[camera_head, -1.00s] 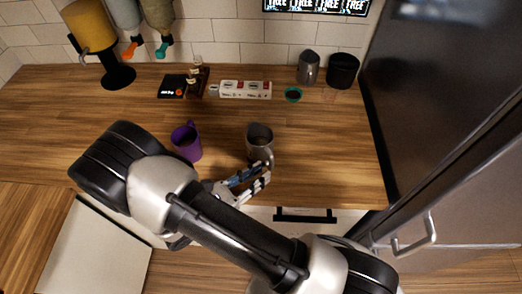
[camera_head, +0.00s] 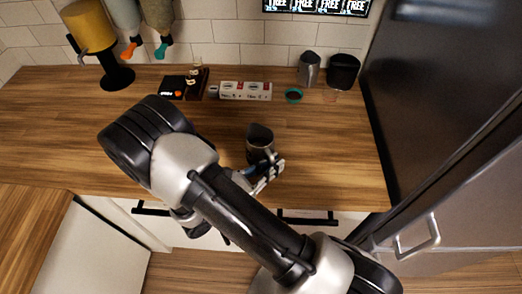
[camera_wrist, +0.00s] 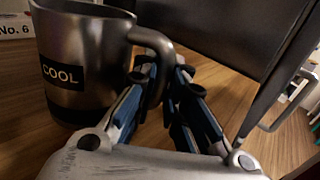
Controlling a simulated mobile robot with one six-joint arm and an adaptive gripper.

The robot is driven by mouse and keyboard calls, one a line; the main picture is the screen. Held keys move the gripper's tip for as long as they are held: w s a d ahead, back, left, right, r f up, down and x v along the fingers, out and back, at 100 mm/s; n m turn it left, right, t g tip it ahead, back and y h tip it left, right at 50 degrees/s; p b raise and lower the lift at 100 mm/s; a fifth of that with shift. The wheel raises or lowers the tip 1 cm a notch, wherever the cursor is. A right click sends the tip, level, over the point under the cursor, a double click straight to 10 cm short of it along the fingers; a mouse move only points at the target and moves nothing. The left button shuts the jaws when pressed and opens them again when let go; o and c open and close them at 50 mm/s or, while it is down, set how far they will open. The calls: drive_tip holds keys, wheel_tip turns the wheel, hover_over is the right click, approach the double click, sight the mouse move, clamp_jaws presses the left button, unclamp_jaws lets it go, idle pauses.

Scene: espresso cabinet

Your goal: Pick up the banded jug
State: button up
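The banded jug (camera_head: 260,138), a grey metallic mug, stands on the wooden counter near its front edge. In the wrist view the jug (camera_wrist: 88,45) fills the left side, with a dark "COOL" label and a dark band around its base. Its handle points toward my gripper (camera_head: 277,168). In the wrist view the fingers of my gripper (camera_wrist: 165,75) lie on either side of the handle and converge closely on it. They appear shut on the handle. The jug's base looks at counter level; whether it touches the wood is not clear.
A dark fridge (camera_head: 440,110) bounds the right. My arm covers the counter's front left.

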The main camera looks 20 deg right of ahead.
clamp_jaws()
drive_tip(key=shift+r, duration=0.2)
idle(0.3)
